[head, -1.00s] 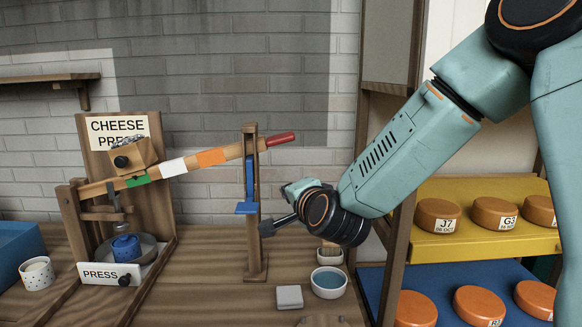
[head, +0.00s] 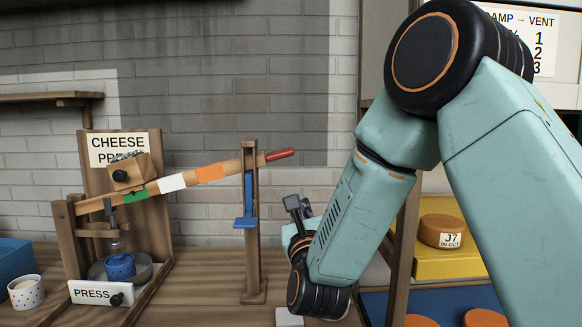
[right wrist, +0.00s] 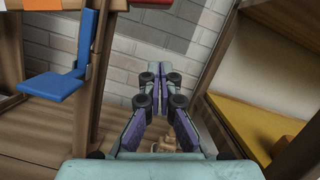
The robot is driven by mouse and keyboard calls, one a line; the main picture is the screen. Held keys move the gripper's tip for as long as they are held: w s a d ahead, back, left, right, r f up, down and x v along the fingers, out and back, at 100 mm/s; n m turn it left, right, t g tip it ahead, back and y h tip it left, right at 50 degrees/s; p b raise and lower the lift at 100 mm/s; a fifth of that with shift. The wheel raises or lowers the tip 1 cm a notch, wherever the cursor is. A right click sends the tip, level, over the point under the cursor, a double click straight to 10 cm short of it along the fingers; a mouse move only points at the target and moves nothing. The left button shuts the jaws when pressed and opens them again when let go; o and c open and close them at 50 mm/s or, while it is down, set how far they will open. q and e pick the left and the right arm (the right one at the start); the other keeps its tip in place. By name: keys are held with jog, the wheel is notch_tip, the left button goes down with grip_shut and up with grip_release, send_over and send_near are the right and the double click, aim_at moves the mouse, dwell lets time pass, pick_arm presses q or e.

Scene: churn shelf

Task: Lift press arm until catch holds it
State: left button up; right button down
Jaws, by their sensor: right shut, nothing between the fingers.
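The press arm (head: 209,173) is a wooden bar with green, white and orange bands and a red handle (head: 281,154) at its right end. It slopes up to the right and passes the slotted wooden post (head: 252,270). A blue catch (head: 245,222) is on the post, below the arm; it also shows at upper left in the right wrist view (right wrist: 58,84). I cannot tell whether the catch touches the arm. My right gripper (head: 293,202) is right of the post, below the red handle, pointing up. In the right wrist view its fingers (right wrist: 158,80) are together and empty.
The cheese press stand (head: 128,220) is at left with a blue weight (head: 120,266) and a PRESS sign (head: 92,292). A spotted cup (head: 26,294) stands left of it. A shelf with yellow (head: 430,262) and blue trays of cheeses is at right. A grey block (head: 289,318) lies in front.

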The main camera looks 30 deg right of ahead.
aim_at(288, 156)
jog(key=w+d+r, duration=0.1)
jog(key=w+r, duration=0.2)
jog(key=w, duration=0.1)
jog(key=w+d+r+p, duration=0.1)
jog(key=w+d+r, duration=0.1)
jog(key=w, duration=0.3)
jog(key=shift+w+d+r+m, duration=0.2)
jog(key=shift+d+r+m, duration=0.1)
jog(key=shift+r, duration=0.3)
jog(key=shift+w+a+r+n+p, duration=0.15)
jog(key=shift+r+n+p, duration=0.1)
jog(key=shift+r, duration=0.5)
jog(key=shift+a+r+n+p, duration=0.15)
jog(key=shift+r+p, duration=0.1)
jog(key=shift+r, duration=0.45)
jog(key=shift+d+f, duration=0.1)
jog(key=shift+f, duration=0.05)
